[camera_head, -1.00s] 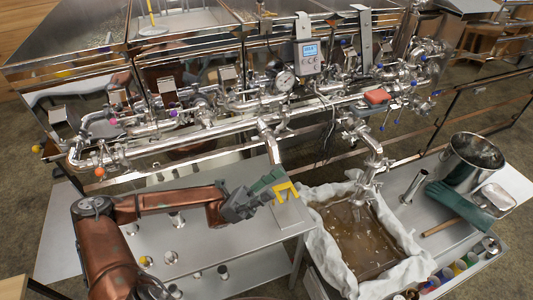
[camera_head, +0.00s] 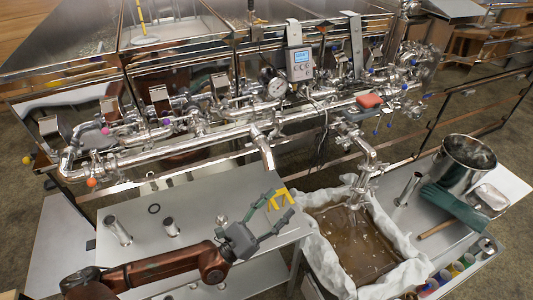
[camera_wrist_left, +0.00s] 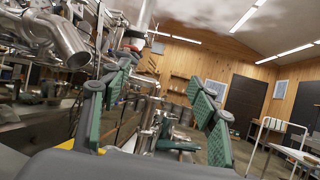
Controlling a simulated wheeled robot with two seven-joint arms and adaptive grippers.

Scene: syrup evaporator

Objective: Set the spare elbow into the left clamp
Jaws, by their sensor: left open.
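My left gripper (camera_head: 279,204) is open and empty over the right end of the steel side table (camera_head: 188,250). It also shows open in the wrist view (camera_wrist_left: 160,100), with two green-padded fingers wide apart. A yellow bracket (camera_head: 283,195) shows at its fingertips; I cannot tell whether they touch. A bent pipe outlet (camera_head: 262,147) hangs from the long manifold just beyond the gripper; it also shows in the wrist view (camera_wrist_left: 68,42). I cannot identify the spare elbow or the left clamp for sure. A small shiny fitting (camera_head: 221,219) stands left of the gripper, partly hidden.
The steel manifold (camera_head: 195,143) runs behind the table. Short pipe pieces (camera_head: 118,231) and a dark ring (camera_head: 154,208) are on the table's left part. A cloth-lined syrup pan (camera_head: 350,243) stands to the right, then a steel pot (camera_head: 464,163) and green gloves (camera_head: 455,206).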

